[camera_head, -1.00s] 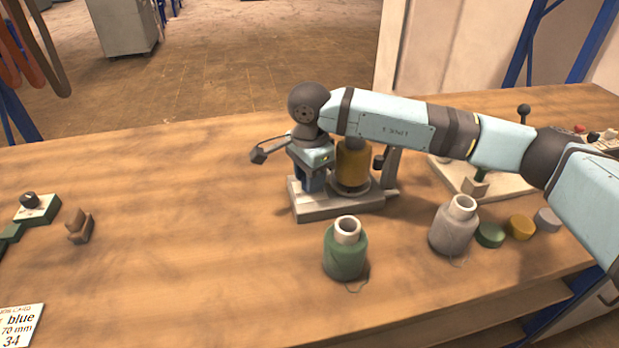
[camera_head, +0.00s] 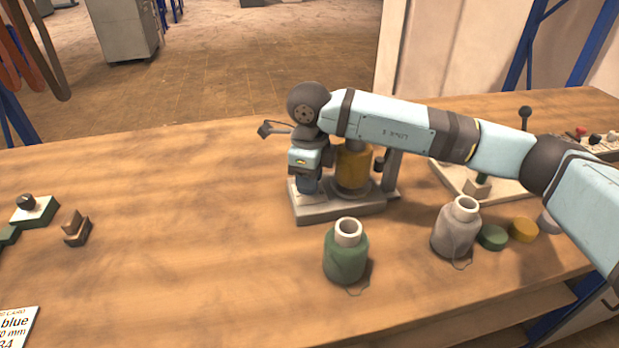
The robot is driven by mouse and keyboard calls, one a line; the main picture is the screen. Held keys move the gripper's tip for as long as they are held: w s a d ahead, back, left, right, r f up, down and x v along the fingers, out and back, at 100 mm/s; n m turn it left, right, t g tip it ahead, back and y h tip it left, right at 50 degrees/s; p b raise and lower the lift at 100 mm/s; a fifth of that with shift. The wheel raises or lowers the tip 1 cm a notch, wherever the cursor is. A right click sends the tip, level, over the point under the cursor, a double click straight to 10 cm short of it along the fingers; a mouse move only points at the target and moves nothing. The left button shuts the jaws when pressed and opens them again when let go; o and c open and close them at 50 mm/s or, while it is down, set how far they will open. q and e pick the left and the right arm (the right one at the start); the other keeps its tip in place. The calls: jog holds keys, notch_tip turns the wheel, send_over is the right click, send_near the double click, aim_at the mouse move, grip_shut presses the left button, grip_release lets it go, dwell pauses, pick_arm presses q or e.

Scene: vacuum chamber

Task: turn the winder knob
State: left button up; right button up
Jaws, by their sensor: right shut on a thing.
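The winder is a small machine with a grey base (camera_head: 341,211) on the wooden bench, carrying a yellow-brown spool (camera_head: 353,170). My right gripper (camera_head: 309,188) points down over the left end of the base, just left of the spool. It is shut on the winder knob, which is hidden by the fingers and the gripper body. My right arm reaches in from the right, above the spool, and covers part of the machine's back. My left gripper is not in view.
A green bottle-shaped spool (camera_head: 345,258) stands close in front of the winder. A grey one (camera_head: 455,230) stands to the right, beside green (camera_head: 492,237) and yellow discs (camera_head: 523,229). A board (camera_head: 465,183) lies behind.

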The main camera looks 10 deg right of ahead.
jog(key=shift+m, duration=1)
jog(key=o, duration=0.9)
notch_tip(320, 180, up, 14)
jog(key=shift+f+p, duration=0.1)
jog(key=shift+p, duration=0.65)
